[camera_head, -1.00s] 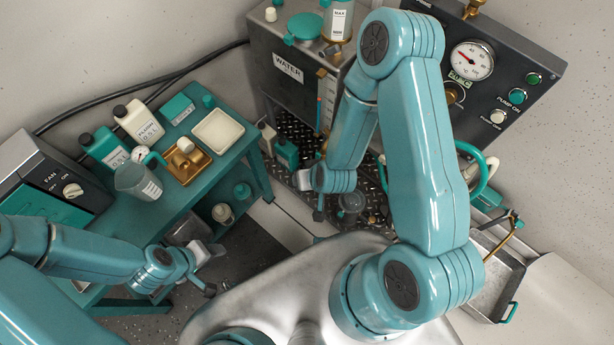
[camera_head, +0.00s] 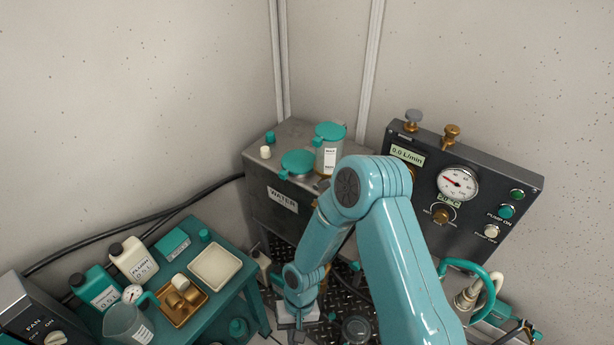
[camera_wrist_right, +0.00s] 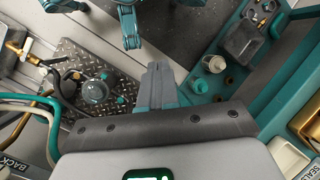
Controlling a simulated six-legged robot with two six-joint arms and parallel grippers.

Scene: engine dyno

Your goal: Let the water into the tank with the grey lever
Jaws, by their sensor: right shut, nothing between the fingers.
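The metal water tank (camera_head: 262,218), labelled WATER, stands in the corner in the head view. A grey-handled valve (camera_head: 413,118) stands on top of the dark control panel, left of a brass-handled valve (camera_head: 452,132). The panel reads 0.0 L/min. My right gripper (camera_head: 297,335) is low in front of the tank, well apart from both valves. In the right wrist view its fingers (camera_wrist_right: 156,85) are together with nothing between them. My right arm hides part of the tank front and panel. My left gripper is out of view.
A teal bench (camera_head: 240,282) with bottles, a brass tray (camera_head: 181,303) and a white tray (camera_head: 216,264) is at left. A capped jar (camera_head: 329,150) stands on the tank. A teal hose (camera_head: 490,292) loops below the panel. The wall above is bare.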

